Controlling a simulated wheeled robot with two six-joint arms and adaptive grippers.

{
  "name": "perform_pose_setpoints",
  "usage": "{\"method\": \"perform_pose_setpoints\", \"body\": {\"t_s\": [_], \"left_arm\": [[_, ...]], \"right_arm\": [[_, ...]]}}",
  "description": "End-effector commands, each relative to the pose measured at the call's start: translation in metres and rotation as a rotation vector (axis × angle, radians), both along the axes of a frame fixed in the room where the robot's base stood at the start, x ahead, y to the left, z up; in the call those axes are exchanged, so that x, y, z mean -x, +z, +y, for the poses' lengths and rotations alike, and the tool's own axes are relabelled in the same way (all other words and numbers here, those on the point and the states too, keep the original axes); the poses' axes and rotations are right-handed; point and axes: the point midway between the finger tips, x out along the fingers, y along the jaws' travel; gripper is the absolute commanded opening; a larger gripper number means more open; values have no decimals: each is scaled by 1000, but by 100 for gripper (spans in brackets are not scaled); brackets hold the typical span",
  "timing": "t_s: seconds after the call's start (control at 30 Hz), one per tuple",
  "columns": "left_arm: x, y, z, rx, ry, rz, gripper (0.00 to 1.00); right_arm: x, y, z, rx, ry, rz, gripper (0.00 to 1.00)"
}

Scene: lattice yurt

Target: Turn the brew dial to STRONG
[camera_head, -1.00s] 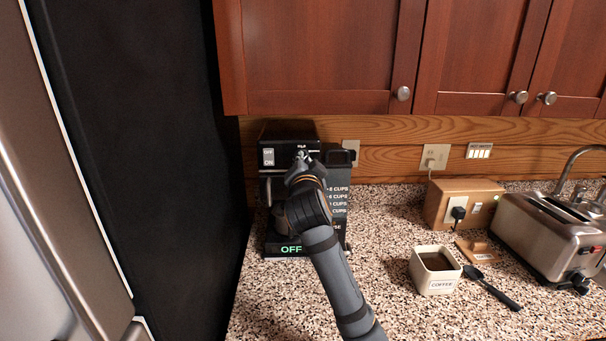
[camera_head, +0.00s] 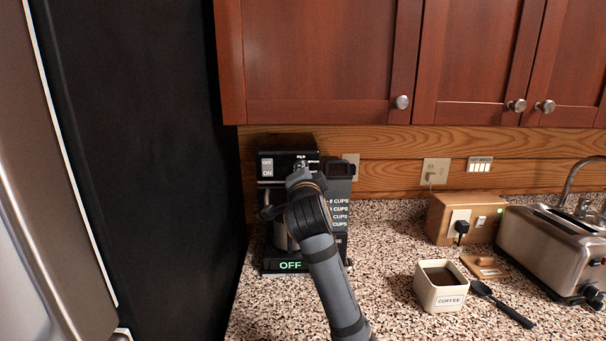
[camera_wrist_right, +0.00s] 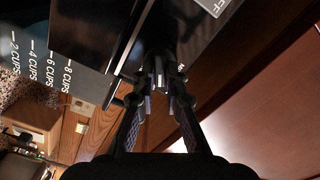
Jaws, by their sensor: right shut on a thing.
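The black coffee maker (camera_head: 283,142) stands at the back left of the counter, with a green OFF display at its base. Its brew dial (camera_head: 300,161) is a small light knob on the upper front panel, mostly covered by my gripper. A small label sits above it; where the dial points cannot be read. My right gripper (camera_head: 299,171) is at the dial, with its fingers shut on it. In the right wrist view the two fingertips (camera_wrist_right: 159,88) close around the small knob against the dark panel. My left gripper is not in view.
A cup scale marks the machine's right side. A coffee canister (camera_head: 440,286), a spoon (camera_head: 502,304) and a toaster (camera_head: 556,246) stand to the right. The dark fridge side (camera_head: 150,150) is close on the left.

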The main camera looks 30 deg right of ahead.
Motion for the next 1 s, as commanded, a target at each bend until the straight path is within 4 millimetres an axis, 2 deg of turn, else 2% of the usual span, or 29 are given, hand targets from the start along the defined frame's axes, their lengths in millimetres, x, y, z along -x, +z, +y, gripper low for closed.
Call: {"method": "perform_pose_setpoints", "body": {"t_s": [0.1,0.13,0.3,0.63,0.9,1.0], "left_arm": [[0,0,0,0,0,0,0],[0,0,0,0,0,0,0],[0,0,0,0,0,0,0],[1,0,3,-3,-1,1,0],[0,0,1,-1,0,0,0],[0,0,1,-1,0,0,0]], "right_arm": [[0,0,0,0,1,0,0],[0,0,0,0,1,0,14],[0,0,0,1,1,1,34],[4,0,4,-1,2,0,34],[47,-1,30,-7,4,-2,34],[56,-1,36,-4,4,1,34]]}}
